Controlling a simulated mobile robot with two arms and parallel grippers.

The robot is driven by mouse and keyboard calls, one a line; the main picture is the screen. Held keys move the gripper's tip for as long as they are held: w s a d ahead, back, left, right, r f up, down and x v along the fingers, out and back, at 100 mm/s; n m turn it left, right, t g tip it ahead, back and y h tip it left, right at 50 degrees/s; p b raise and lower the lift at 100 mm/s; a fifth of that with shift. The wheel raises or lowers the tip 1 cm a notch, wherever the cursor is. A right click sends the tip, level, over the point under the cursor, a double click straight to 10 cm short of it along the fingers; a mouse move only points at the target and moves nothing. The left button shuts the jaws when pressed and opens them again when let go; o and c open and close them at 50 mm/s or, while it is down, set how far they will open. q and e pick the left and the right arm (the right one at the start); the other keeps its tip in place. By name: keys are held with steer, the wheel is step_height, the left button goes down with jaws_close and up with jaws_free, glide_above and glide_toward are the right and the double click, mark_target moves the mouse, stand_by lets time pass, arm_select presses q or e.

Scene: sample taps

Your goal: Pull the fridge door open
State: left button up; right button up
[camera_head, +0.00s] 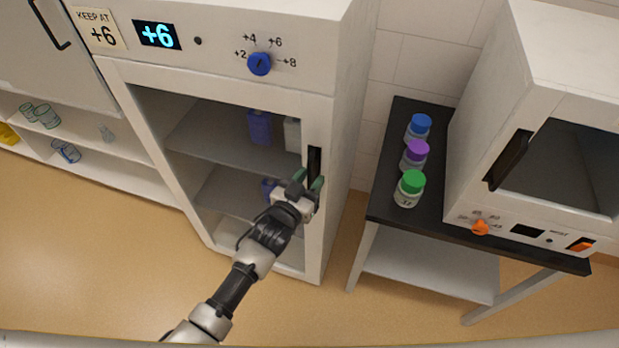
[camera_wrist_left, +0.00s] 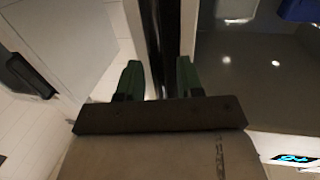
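The fridge (camera_head: 225,75) is a white cabinet with a "+6" display and a blue knob (camera_head: 259,64) on top. Its door (camera_head: 313,240) has a white frame around a clear pane and looks closed against the body. The upright black handle (camera_head: 315,160) is on the door's right side; in the left wrist view it is a dark bar (camera_wrist_left: 158,40). My left gripper (camera_head: 308,180) is at the handle's lower part. Its green fingers (camera_wrist_left: 160,80) stand on either side of the bar, open, with a small gap at the left finger. My right gripper is out of view.
Bottles stand on shelves behind the pane. To the right, a black-topped table (camera_head: 385,185) holds bottles with blue, purple and green caps (camera_head: 411,185), and a white oven-like box (camera_head: 480,150). Low shelves with glassware (camera_head: 110,165) are at left. The floor before the fridge is clear.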

arm_select(q)
jaws_close()
stand_by(0.3)
